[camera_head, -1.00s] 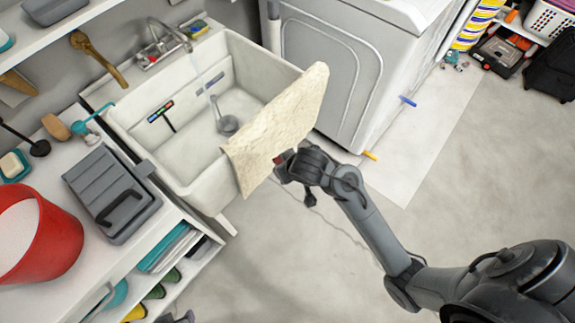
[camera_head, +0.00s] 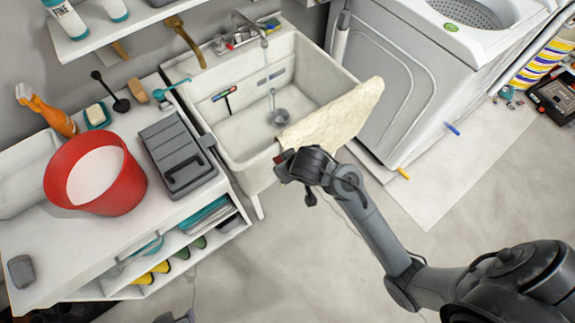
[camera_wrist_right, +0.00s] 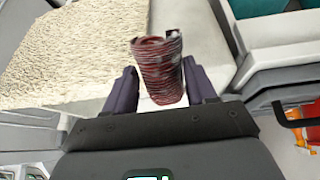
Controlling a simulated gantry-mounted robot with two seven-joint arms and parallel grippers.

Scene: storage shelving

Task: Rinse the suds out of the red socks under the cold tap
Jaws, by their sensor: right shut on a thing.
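The red socks (camera_wrist_right: 160,68) show in the right wrist view as a dark red, ribbed bundle with whitish patches, between my right fingers (camera_wrist_right: 163,92). In the head view my right gripper (camera_head: 286,160) is at the sink's near right side, just below a cream cloth, shut on the socks; only a small red bit (camera_head: 280,158) shows. The white sink (camera_head: 240,160) has a silver tap (camera_head: 248,25) at its back. A faint line below the spout may be water; I cannot tell surely. Only a sliver of my left gripper (camera_head: 178,317) seems to show at the bottom edge.
The rough cream cloth (camera_head: 335,115) hangs at the sink's near right rim, close to my right gripper. A white washer (camera_head: 385,90) stands right of the sink. A red bucket (camera_head: 125,185) and grey case (camera_head: 180,155) stand on the left counter.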

